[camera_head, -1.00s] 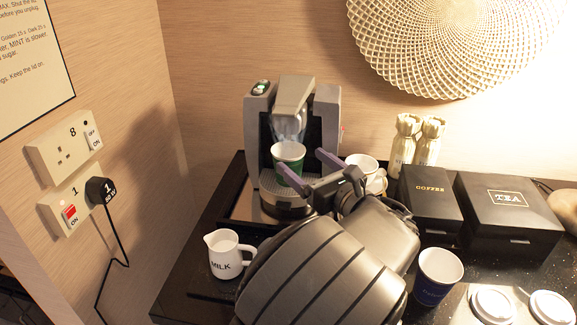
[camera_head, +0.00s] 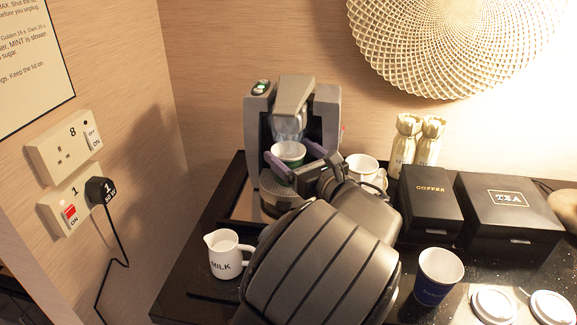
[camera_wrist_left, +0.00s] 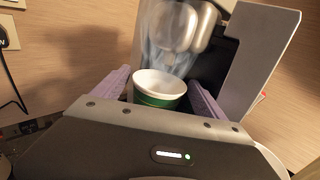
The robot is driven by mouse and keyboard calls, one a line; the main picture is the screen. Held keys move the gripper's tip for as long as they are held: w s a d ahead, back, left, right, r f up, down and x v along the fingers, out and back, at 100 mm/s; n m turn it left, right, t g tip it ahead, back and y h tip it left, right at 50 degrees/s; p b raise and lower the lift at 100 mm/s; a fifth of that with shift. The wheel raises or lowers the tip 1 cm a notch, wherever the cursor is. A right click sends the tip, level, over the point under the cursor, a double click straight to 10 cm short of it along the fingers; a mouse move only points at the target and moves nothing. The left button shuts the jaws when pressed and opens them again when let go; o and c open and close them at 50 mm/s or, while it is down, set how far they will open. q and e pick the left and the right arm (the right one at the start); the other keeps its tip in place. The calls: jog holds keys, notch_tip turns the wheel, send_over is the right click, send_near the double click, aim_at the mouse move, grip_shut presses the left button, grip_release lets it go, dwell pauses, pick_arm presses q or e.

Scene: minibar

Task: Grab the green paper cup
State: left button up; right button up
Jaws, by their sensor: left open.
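The green paper cup (camera_head: 289,153) stands upright in the coffee machine, under its spout; its white rim and a strip of green show. In the left wrist view the cup (camera_wrist_left: 160,91) sits between the two purple fingers of my left gripper (camera_wrist_left: 160,95). In the head view my left gripper (camera_head: 296,166) reaches into the machine, one finger on each side of the cup. It is open, and I cannot tell whether either finger touches the cup. The cup's lower part is hidden by the gripper. My right gripper is not in view.
The coffee machine (camera_head: 327,112) rises closely around the cup. A white milk jug (camera_head: 226,256) stands left of my arm. A blue paper cup (camera_head: 437,277), white lids (camera_head: 493,304), a white cup (camera_head: 361,168) and the black coffee box (camera_head: 431,203) are to the right.

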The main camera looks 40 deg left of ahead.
pick_arm(q)
jog(key=c, duration=1.4)
jog(key=shift+r, duration=0.2)
jog(key=shift+r, duration=0.6)
jog(key=p+v, duration=0.1)
jog(key=v, duration=1.7)
